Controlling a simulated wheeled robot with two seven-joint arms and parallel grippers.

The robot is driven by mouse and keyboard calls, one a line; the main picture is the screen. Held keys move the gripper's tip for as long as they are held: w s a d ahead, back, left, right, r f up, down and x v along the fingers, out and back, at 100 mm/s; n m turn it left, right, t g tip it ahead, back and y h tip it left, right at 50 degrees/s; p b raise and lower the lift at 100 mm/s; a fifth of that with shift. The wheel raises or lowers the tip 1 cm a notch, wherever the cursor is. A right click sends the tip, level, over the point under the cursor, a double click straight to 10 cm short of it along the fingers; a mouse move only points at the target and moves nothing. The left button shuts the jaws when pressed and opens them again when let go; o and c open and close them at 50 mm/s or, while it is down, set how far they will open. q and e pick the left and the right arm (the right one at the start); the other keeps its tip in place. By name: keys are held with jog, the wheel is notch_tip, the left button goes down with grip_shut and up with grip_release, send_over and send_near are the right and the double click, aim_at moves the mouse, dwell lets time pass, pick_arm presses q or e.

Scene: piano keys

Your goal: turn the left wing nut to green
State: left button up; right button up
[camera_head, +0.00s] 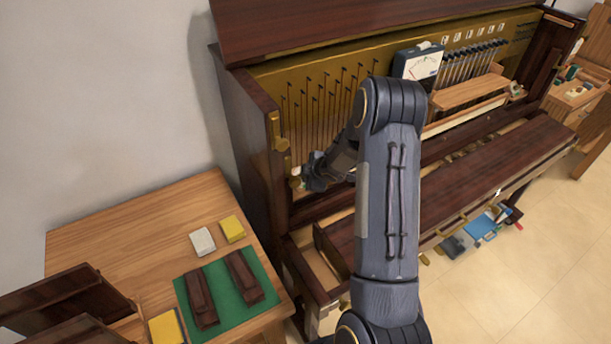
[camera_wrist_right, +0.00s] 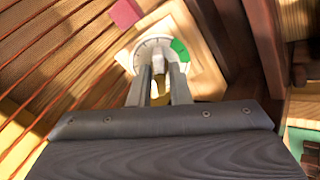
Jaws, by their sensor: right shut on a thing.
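The left wing nut (camera_wrist_right: 158,64) stands at the middle of a round white dial in the right wrist view. The dial (camera_wrist_right: 145,48) has a green section (camera_wrist_right: 180,49) on its right side and sits on a pale wooden block. My right gripper (camera_wrist_right: 158,76) is shut on the wing nut, one finger on each side, and partly hides it. Which way its wings point is hard to tell. In the head view my right gripper (camera_head: 312,178) reaches the left side of the piano's open front, where the dial is mostly hidden. My left gripper does not show.
The opened piano (camera_head: 245,120) has thin strings beside the dial. A meter (camera_head: 418,62) stands farther right inside it. A wooden table (camera_head: 130,220) at lower left holds a green mat (camera_head: 222,290), dark wooden pieces and yellow blocks. A magenta patch (camera_wrist_right: 125,13) lies near the dial.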

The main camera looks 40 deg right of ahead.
jog(key=shift+r+m+p, duration=0.15)
jog(key=shift+m+p, duration=0.3)
jog(key=shift+m, duration=1.45)
jog(key=shift+m+p, duration=0.35)
jog(key=shift+m, duration=1.55)
jog(key=m, duration=0.3)
jog(key=shift+b, duration=0.3)
jog(key=o, duration=0.9)
